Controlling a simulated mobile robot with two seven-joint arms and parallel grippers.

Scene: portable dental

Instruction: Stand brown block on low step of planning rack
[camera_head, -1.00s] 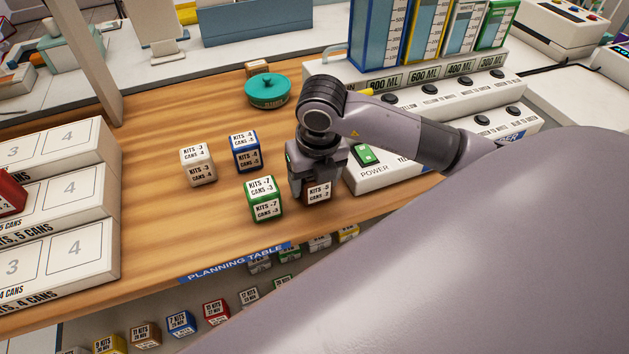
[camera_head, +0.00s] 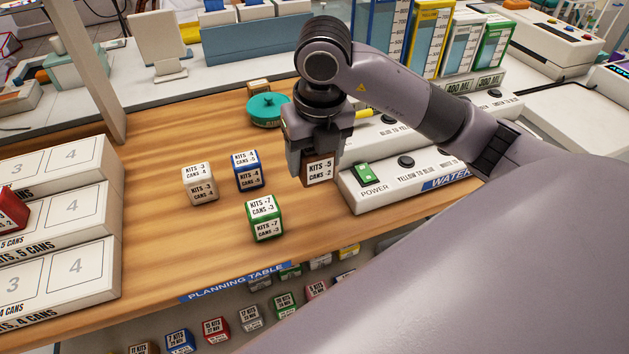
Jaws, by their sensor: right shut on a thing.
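My right gripper (camera_head: 318,165) points down and is shut on the brown block (camera_head: 319,172), which has a white label reading KITS -5, CANS -2. The block is held above the wooden table, behind and right of the green block. The stepped white planning rack (camera_head: 62,278) stands at the left edge, with numbered squares on its steps. Its low step is nearest the front, and the squares 3 and 4 seen on it are bare. A red block (camera_head: 10,210) sits on a higher step, cut by the picture edge. My left gripper is not in view.
A white block (camera_head: 200,184), a blue block (camera_head: 249,171) and a green block (camera_head: 264,218) stand on the table (camera_head: 160,235) between rack and gripper. A teal lidded pot (camera_head: 267,109) is behind. A white switch panel (camera_head: 400,180) is at right. A post (camera_head: 88,70) rises behind the rack.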

